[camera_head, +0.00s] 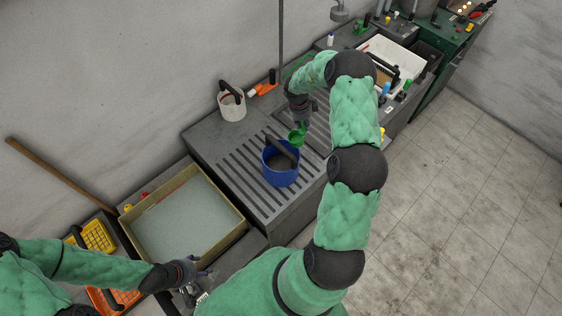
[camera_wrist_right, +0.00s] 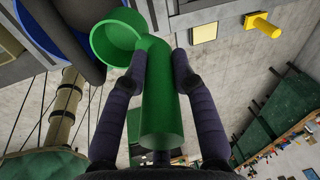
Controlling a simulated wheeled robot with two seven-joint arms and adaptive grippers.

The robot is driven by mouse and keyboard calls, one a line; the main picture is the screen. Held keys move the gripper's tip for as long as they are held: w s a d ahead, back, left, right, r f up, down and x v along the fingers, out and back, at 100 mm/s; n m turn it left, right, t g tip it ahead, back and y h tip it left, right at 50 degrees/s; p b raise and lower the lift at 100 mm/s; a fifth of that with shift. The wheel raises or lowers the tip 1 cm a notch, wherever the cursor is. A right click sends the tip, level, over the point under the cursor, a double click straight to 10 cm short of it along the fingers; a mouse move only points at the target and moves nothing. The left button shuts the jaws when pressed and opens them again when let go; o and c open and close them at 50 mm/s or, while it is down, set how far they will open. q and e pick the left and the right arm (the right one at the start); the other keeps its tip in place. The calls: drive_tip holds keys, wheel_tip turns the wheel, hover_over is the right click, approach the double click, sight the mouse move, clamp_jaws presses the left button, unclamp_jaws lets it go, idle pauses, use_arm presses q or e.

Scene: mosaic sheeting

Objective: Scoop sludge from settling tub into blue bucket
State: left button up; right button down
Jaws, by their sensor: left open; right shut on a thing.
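My right gripper (camera_head: 301,110) is shut on the handle of a green scoop (camera_head: 298,136). The wrist view shows the green handle (camera_wrist_right: 161,110) between its two fingers (camera_wrist_right: 158,62). The scoop's round cup (camera_wrist_right: 115,43) looks green inside, with no sludge visible there. The scoop is at the far right rim of the blue bucket (camera_head: 281,177), which stands on the ribbed drainboard with a dark bar across its top. The bucket's inside looks dark grey. The settling tub (camera_head: 234,237), a tan-rimmed box of grey-green liquid, is left of it. My left gripper (camera_head: 194,274) is open near the tub's front edge.
A white pail (camera_head: 232,104) with a dark handle stands behind the drainboard, beside an orange tool (camera_head: 263,87). A white tray (camera_head: 408,63) lies further right. Yellow (camera_head: 96,236) and orange (camera_head: 108,298) baskets sit left of the tub. The floor at right is clear.

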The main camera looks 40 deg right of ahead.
drive_tip(key=shift+d+v, duration=0.2)
drive_tip(key=shift+v, duration=0.65)
drive_tip(key=shift+d+v, duration=0.15)
drive_tip(key=shift+v, duration=0.7)
drive_tip(key=shift+s, duration=0.1)
